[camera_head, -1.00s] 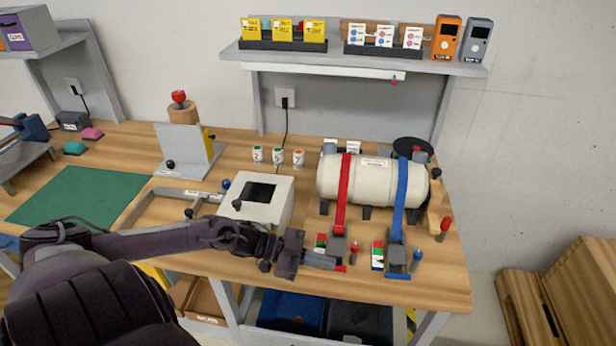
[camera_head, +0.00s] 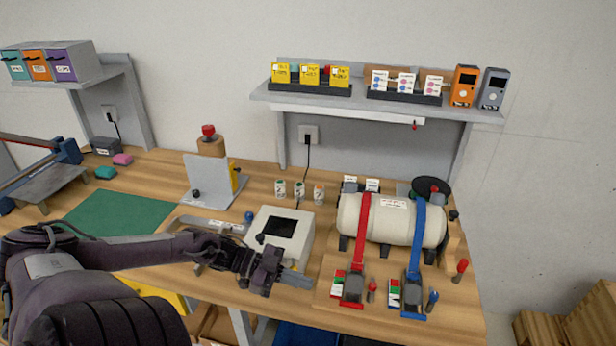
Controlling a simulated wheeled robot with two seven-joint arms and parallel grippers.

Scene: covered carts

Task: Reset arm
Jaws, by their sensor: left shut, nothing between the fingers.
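My left gripper (camera_head: 297,280) is shut and empty. It reaches in from the left over the front part of the wooden bench, pointing right. Its fingertips are just left of the red strap's buckle (camera_head: 352,288) and appear apart from it. The white box with a dark screen (camera_head: 279,228) stands behind the gripper, partly covered by my left arm. My right gripper is not in view.
A cream tank (camera_head: 390,219) lies under a red strap (camera_head: 362,240) and a blue strap (camera_head: 418,245) at the bench's right. A green mat (camera_head: 118,217) lies left. A grey shelf (camera_head: 360,108) hangs above. Wooden crates (camera_head: 580,325) stand on the floor at right.

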